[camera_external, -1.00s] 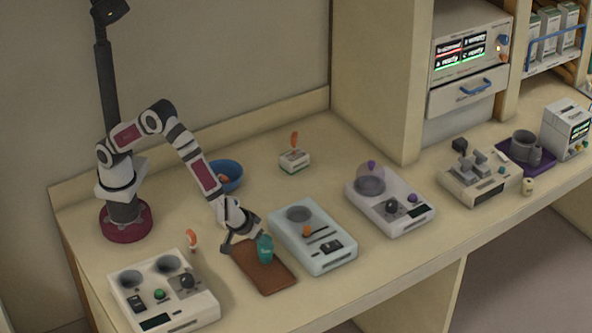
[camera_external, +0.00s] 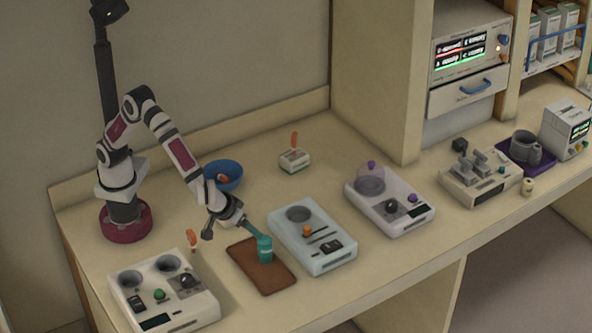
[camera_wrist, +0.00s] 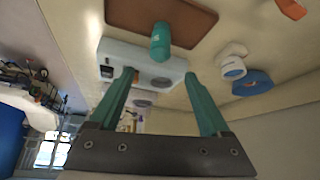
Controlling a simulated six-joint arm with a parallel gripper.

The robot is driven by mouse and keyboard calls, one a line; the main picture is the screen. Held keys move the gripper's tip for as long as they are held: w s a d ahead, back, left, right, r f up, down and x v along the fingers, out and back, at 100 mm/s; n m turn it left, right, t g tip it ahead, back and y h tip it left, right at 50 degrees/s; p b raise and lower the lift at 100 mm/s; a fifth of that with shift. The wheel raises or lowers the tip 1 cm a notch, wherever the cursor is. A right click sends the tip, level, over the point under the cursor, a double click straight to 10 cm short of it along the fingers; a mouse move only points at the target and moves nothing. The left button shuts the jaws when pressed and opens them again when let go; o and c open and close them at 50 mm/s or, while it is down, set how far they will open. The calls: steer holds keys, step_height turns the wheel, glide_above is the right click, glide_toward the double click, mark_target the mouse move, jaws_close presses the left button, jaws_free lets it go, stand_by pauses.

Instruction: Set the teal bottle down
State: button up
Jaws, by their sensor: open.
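The teal bottle (camera_external: 265,249) stands upright on a brown mat (camera_external: 274,281) near the front of the counter. My gripper (camera_external: 235,234) is open and empty, above and just behind the bottle on its left. One finger shows close to the bottle in the external view; I cannot tell from that view if they touch. In the wrist view the bottle (camera_wrist: 160,42) is beyond the fingertips (camera_wrist: 161,76), with nothing held between them. The mat (camera_wrist: 185,14) shows under the bottle there.
A pale device (camera_external: 312,240) stands right of the mat and a white device with round wells (camera_external: 165,295) to its left. A blue bowl (camera_external: 224,175) is behind my gripper. An orange-handled item (camera_external: 192,239) stands near the left device. The counter behind the mat is mostly clear.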

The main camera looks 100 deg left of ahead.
steer(key=s+a+r+m+g, duration=0.1)
steer(key=s+a+r+m, duration=0.3)
steer(key=s+a+r, duration=0.25)
steer(key=s+a+m+g+h, duration=0.1)
steer(key=s+a+m+h, duration=0.1)
steer(key=s+m, duration=0.5)
steer(key=s+a+m+g+h, duration=0.1)
steer(key=s+a+m, duration=0.4)
steer(key=s, duration=1)
steer(key=shift+s+a+m+h, duration=0.3)
steer(key=shift+m+h, duration=0.2)
steer(key=shift+m, duration=0.4)
